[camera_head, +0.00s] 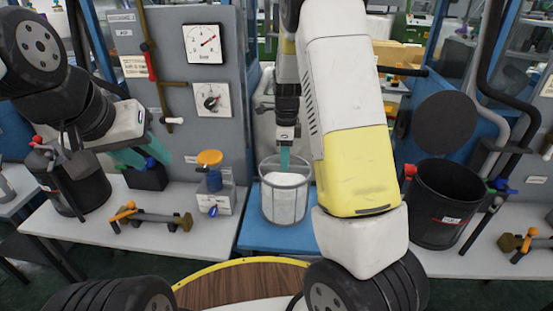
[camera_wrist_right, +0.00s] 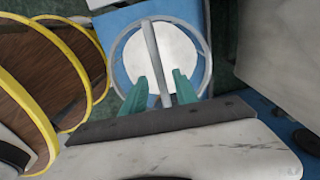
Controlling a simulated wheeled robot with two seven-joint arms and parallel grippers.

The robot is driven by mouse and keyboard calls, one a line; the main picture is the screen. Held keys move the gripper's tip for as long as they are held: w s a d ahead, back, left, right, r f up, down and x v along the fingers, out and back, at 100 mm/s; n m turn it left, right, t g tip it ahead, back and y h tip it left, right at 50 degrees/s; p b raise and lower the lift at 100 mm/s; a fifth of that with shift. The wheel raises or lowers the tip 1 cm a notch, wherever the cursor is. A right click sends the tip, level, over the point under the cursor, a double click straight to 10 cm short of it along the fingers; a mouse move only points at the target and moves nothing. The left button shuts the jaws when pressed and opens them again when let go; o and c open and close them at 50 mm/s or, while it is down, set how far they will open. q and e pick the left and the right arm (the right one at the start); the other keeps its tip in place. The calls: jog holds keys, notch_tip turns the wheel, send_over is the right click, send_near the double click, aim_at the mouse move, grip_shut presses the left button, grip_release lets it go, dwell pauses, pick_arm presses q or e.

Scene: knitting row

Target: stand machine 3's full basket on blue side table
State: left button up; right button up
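A round grey basket (camera_head: 301,200) with white contents stands upright on the blue side table (camera_head: 258,238). In the right wrist view the basket (camera_wrist_right: 204,68) shows from above, with a grey bar handle (camera_wrist_right: 152,48) across its top. My right gripper (camera_head: 285,156) is over the basket's mouth, pointing down. In the right wrist view its teal fingers (camera_wrist_right: 164,85) are on either side of the bar, with gaps showing, so it looks open. My left gripper (camera_head: 143,155) is away at the left above the white bench, its teal fingers apart and empty.
A black bin (camera_head: 75,190) stands on the left white bench, another black bin (camera_head: 440,215) on the right one. An orange-topped fitting (camera_head: 209,165) and an orange-handled valve (camera_head: 150,218) are left of the blue table. A grey gauge panel (camera_head: 170,85) rises behind.

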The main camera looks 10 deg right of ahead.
notch_tip(320, 180, up, 6)
jog(key=shift+f, duration=0.25)
jog(key=shift+s+r, duration=0.1)
jog(key=shift+r, duration=0.2)
jog(key=s+r+n+t, duration=0.2)
jog(key=s+r+n, duration=0.3)
jog(key=s+n, duration=0.2)
jog(key=s+a+r+n+t+y, duration=0.1)
jog(key=s+r+n+t, duration=0.1)
jog(key=s+r+n, duration=0.3)
jog(key=s+r+n+t+y, duration=0.1)
jog(key=s+r+n+t, duration=0.1)
jog(key=s+r+n, duration=0.3)
jog(key=s+n, duration=0.4)
jog(key=s, duration=0.4)
jog(key=shift+a+r+n, duration=0.35)
jog(key=shift+r+n, duration=0.05)
